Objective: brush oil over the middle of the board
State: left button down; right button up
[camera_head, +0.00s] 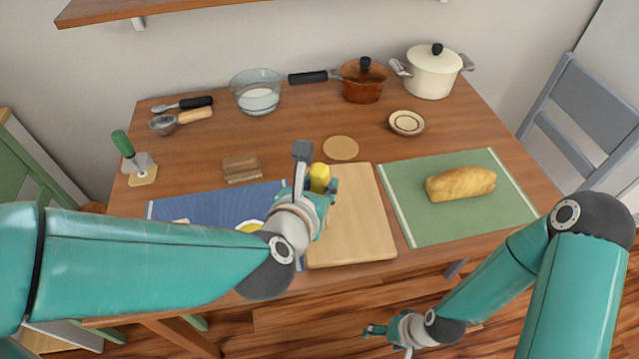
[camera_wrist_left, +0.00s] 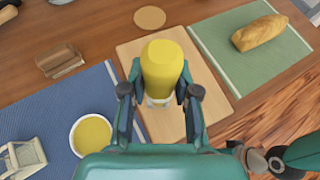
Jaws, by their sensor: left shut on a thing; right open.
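My left gripper (camera_head: 318,195) is shut on a yellow thing (camera_head: 320,176), probably the brush. In the left wrist view the yellow thing (camera_wrist_left: 162,68) stands between the fingers, with a pale part below it. It is over the pale wooden board (camera_head: 360,225); I cannot tell whether its lower end touches the wood. The board (camera_wrist_left: 207,98) shows no clear oil mark. A white bowl of yellow oil (camera_wrist_left: 92,135) is on the blue mat, left of the board, partly hidden by my arm in the head view. My right gripper (camera_head: 376,333) is open and empty, low beyond the table's front edge.
A loaf (camera_head: 460,184) lies on the green mat (camera_head: 415,222) right of the board. The blue mat (camera_head: 190,205) is at left, with a grater (camera_wrist_left: 22,158). A round coaster (camera_head: 341,148) is behind the board. Pots and a glass bowl (camera_head: 256,92) stand at the back.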

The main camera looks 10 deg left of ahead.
pick_arm(q)
jog(key=shift+f+b, duration=0.9)
jog(key=shift+b, duration=0.15)
dwell(1.1)
jog(key=shift+d, duration=0.1)
jog(key=shift+s+d, duration=0.2)
jog(key=shift+d, duration=0.65)
jog(key=shift+s+d, duration=0.15)
jog(key=shift+d, duration=0.7)
jog(key=shift+w+a+b, duration=0.2)
jog(key=shift+a+b, duration=0.25)
jog(key=shift+a, duration=0.45)
jog(key=shift+w+a+b, duration=0.15)
jog(key=shift+a+b, duration=0.25)
jog(key=shift+a, duration=0.5)
